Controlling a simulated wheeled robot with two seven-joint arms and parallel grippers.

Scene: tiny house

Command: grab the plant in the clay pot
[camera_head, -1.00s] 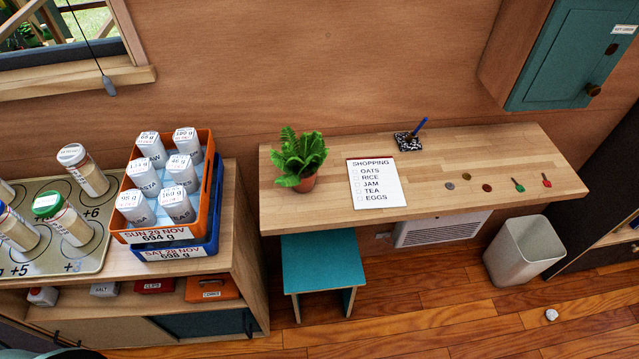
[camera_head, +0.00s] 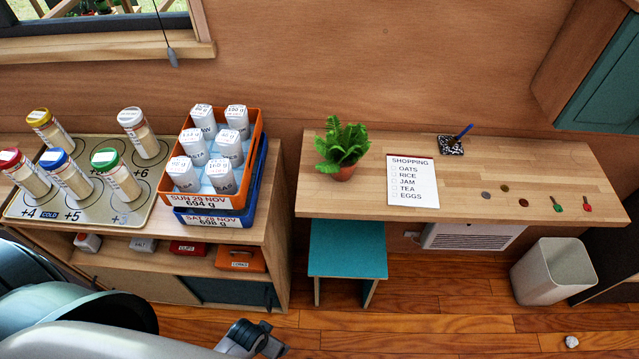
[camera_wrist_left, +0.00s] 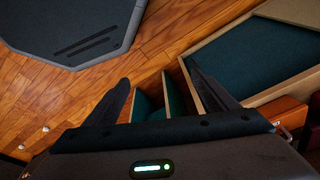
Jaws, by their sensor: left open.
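A green leafy plant (camera_head: 342,141) in a small clay pot (camera_head: 340,172) stands upright at the left end of the wooden wall desk (camera_head: 470,218), left of the shopping list. My left gripper is open and empty in the left wrist view (camera_wrist_left: 158,95), with its two dark fingers apart above the floor and near the low cabinet. In the head view my left arm shows at the lower left, well below and left of the plant. My right gripper is not in view.
A shopping list (camera_head: 413,182), coins and small keys lie on the desk. A teal stool (camera_head: 347,250) stands below its left end, a bin (camera_head: 553,272) at its right. Stacked orange and blue crates (camera_head: 254,160) hold white containers on the left counter.

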